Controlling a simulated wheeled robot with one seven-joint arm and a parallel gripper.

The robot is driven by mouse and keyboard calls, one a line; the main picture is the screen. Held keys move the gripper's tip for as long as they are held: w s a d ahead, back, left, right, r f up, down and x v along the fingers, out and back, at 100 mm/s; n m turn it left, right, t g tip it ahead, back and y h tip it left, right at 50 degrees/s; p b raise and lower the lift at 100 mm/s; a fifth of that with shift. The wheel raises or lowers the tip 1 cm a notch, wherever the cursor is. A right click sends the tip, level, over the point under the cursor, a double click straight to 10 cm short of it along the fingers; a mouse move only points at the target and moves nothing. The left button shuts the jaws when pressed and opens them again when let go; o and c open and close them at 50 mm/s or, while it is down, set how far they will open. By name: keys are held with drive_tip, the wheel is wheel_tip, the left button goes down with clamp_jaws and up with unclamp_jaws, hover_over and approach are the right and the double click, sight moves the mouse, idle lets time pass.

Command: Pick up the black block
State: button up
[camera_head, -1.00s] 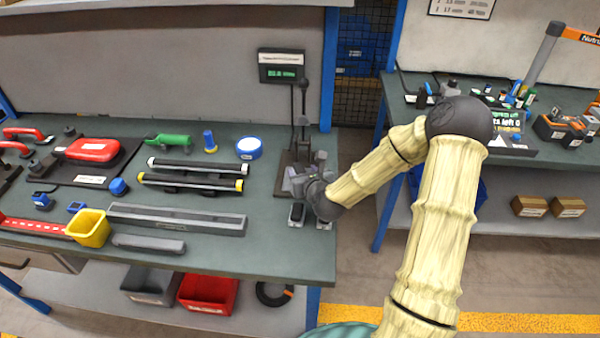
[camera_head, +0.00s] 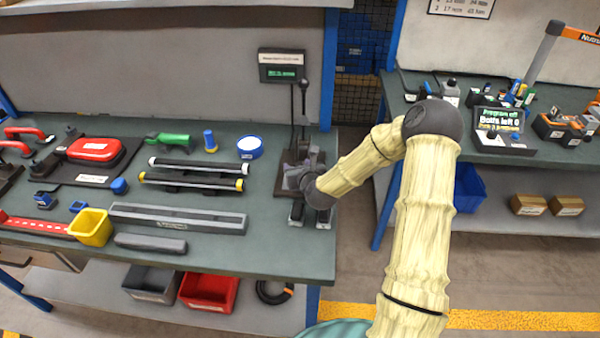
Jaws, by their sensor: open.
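My gripper (camera_head: 310,215) is at the right end of the left workbench, pointing down in front of the dark stand's base. Its two fingers are apart, and I see nothing held between them. The wrist hides part of the bench there. No block that is clearly black stands out. A short dark grey bar (camera_head: 150,243) lies near the front of the bench, well to the left of my gripper. I cannot tell whether it is the black block, or whether a block is hidden under my wrist.
A long grey channel (camera_head: 180,218), a yellow cup (camera_head: 90,228) and two dark rods with white and yellow ends lie to the left. The stand (camera_head: 284,183) with a display (camera_head: 281,66) rises behind my gripper. Bench space between channel and gripper is clear.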

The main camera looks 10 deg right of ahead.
sight(298, 164)
idle(0.3)
clamp_jaws()
wheel_tip(298, 164, up, 10)
drive_tip(key=shift+r, duration=0.1)
idle(0.5)
drive_tip(key=shift+r, duration=0.1)
idle(0.5)
